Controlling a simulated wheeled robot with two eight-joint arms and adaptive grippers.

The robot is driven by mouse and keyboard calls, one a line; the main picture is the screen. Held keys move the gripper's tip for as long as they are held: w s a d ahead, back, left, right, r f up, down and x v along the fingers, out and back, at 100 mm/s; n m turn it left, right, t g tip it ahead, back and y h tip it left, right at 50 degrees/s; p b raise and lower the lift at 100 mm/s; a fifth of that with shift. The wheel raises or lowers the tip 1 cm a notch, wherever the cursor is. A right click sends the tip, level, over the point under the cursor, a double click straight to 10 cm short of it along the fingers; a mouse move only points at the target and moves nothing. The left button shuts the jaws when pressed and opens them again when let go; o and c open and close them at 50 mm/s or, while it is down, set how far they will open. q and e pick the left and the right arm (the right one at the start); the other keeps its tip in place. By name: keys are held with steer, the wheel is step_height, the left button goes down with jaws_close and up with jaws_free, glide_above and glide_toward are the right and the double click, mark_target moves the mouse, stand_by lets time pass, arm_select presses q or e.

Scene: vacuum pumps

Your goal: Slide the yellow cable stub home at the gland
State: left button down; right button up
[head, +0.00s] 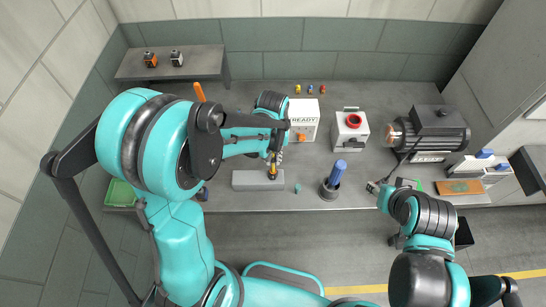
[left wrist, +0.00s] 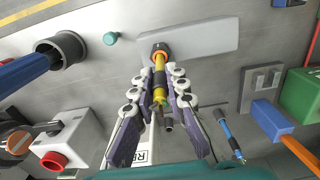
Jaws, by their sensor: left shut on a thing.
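The yellow cable stub (left wrist: 159,78), with dark bands, stands between the fingers of my left gripper (left wrist: 160,88) in the left wrist view. My left gripper also shows in the head view (head: 273,160), over the bench, shut on the stub. The stub's far end meets the orange-and-dark gland (left wrist: 159,50) on a pale grey block (left wrist: 205,37). How deep the stub sits in the gland cannot be told. The block shows in the head view (head: 245,181) near the bench's front edge. My right gripper (head: 380,187) is small at the front edge; its jaws are unclear.
A dark cup (head: 329,193) holding a blue-handled thing stands right of the block, with a small teal piece (left wrist: 111,38) between. Behind are the READY box (head: 303,112) and a red-button box (head: 350,132). A dark motor pump (head: 435,130) stands right, a green bin (head: 120,193) left.

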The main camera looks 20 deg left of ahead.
arm_select(q)
steer(key=shift+f, duration=0.2)
stand_by(0.4)
steer(key=c, duration=1.4)
jaws_free()
steer(key=shift+c, duration=0.2)
step_height(320, 180, up, 12)
steer(key=shift+r, duration=0.1)
steer(key=s+a+f+m+t+b, duration=0.1)
steer(key=s+a+f+t+b, duration=0.1)
steer(key=s+f+b, duration=0.3)
steer(key=s+a+f+m+t+b, duration=0.2)
steer(key=s+f+t+b, duration=0.3)
steer(key=f+b, duration=0.6)
steer(key=b, duration=0.2)
steer(key=shift+s+a+f+b, duration=0.15)
steer(key=shift+a+b, duration=0.2)
